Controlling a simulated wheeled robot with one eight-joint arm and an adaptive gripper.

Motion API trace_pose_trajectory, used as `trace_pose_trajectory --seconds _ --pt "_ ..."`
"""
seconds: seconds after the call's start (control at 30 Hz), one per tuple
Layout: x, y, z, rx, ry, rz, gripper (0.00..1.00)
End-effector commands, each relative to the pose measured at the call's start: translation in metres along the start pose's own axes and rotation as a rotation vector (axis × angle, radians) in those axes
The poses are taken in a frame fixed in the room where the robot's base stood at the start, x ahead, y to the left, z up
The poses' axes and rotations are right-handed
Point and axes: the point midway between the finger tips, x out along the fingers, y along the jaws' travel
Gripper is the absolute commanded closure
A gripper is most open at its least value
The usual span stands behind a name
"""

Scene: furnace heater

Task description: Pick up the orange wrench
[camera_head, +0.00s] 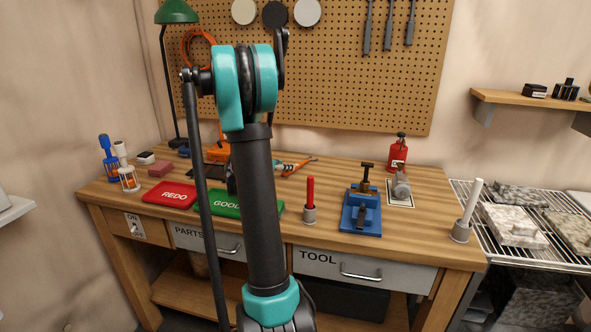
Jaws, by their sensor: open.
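A slim orange tool (303,163) lies on the wooden workbench, just right of my upright arm link. My own arm stands tall in the middle of the view and bends at a teal joint.
An orange item (217,151) sits behind my arm. A wire rack (500,250) stands at right.

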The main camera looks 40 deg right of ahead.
Motion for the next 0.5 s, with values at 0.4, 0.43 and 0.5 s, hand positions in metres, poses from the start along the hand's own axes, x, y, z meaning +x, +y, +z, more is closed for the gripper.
trace_pose_trajectory --seconds 0.4,0.43,0.5 --pt "0.032 -0.007 -0.001 0.001 0.001 -0.002 0.55" --pt "0.037 -0.008 -0.001 0.002 0.000 -0.002 0.55" --pt "0.048 -0.008 -0.001 0.001 0.000 -0.002 0.55"
